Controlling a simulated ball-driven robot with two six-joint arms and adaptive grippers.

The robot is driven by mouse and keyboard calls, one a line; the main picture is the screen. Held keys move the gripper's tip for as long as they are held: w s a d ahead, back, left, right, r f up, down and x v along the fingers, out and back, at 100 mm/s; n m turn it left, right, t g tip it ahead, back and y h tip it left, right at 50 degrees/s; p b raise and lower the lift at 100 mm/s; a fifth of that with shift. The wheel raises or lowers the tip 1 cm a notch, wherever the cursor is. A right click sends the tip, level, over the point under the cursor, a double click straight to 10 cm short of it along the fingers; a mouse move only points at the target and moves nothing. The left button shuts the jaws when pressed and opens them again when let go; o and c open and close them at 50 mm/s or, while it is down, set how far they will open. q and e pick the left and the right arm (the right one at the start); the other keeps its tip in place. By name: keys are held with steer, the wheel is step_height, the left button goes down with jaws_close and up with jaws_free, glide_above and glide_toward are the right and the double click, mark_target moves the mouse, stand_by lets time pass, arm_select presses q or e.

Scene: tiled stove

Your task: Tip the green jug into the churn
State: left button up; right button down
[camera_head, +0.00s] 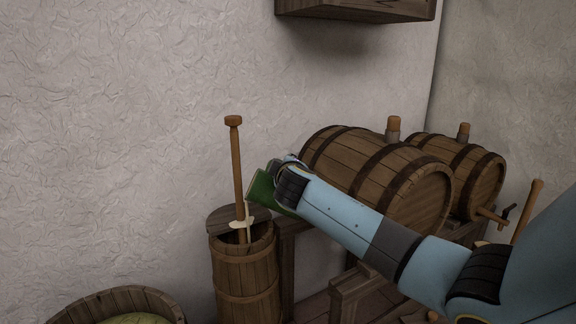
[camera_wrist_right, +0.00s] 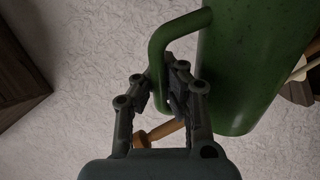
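The green jug (camera_head: 262,190) is in the head view, tilted with its mouth toward the left, just above and right of the churn's top. The wooden churn (camera_head: 247,280) stands upright, with a long-handled plunger (camera_head: 236,165) rising from it. A dark lid piece (camera_head: 226,219) covers part of its top. A pale cream-coloured patch shows around the plunger at the rim; I cannot tell if it is liquid. In the right wrist view, my right gripper (camera_wrist_right: 157,88) is shut on the handle of the jug (camera_wrist_right: 245,70). My left gripper is out of view.
Two barrels (camera_head: 385,178) (camera_head: 468,172) lie on a wooden stand behind my right arm. A wooden tub (camera_head: 165,303) with something yellow-green inside is at the bottom left. A wooden cabinet (camera_head: 355,10) hangs above. The wall side left of the churn is clear.

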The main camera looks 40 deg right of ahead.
steer(key=shift+w+a+r+n+p, duration=0.3)
steer(key=shift+r+n+p, duration=0.1)
steer(key=shift+r+p, duration=0.2)
steer(key=shift+w+a+r+n+g+h+p, duration=0.4)
steer(key=shift+w+a+r+n+p, duration=0.55)
steer(key=shift+p, duration=0.2)
steer(key=shift+w+a+r+n+g+p, duration=0.3)
steer(key=shift+w+a+r+n+p, duration=0.25)
steer(key=shift+w+a+n, duration=0.45)
steer(key=shift+a+r, duration=0.1)
stand_by(1.4)
